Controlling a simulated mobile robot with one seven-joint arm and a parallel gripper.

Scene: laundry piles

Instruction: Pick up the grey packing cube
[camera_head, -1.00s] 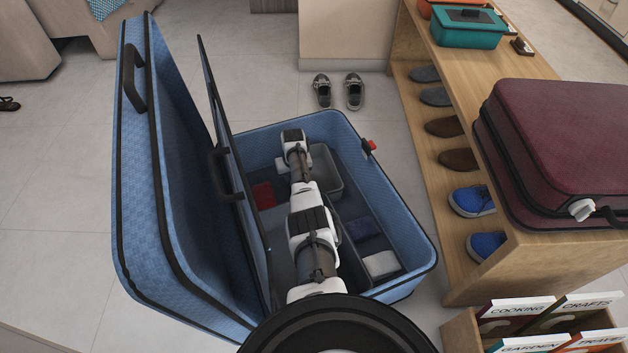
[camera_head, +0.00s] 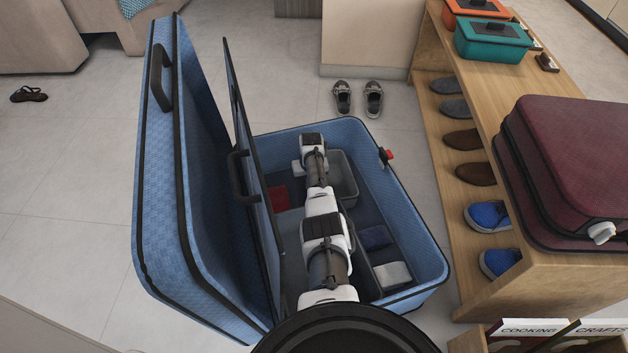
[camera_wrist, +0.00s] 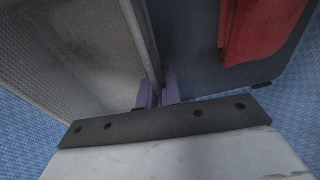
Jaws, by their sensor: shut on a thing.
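The grey packing cube (camera_head: 345,180) is an open-topped grey box inside the blue suitcase (camera_head: 411,222), toward its far end. My arm reaches over the suitcase and covers the cube's left side. In the wrist view, the cube's woven grey inside (camera_wrist: 65,50) fills the left. My gripper (camera_wrist: 158,92) has its two purple fingers on either side of the cube's thin wall, shut on it. In the head view the fingertips are hidden by my arm. I cannot tell whether the cube is off the suitcase floor.
A red folded cloth (camera_head: 278,199) lies left of the cube and shows close by in the wrist view (camera_wrist: 262,30). Blue (camera_head: 376,238) and pale (camera_head: 392,274) cloths lie in the near compartments. The suitcase's inner divider panel (camera_head: 262,185) stands upright at left. A wooden shoe bench (camera_head: 490,150) stands at right.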

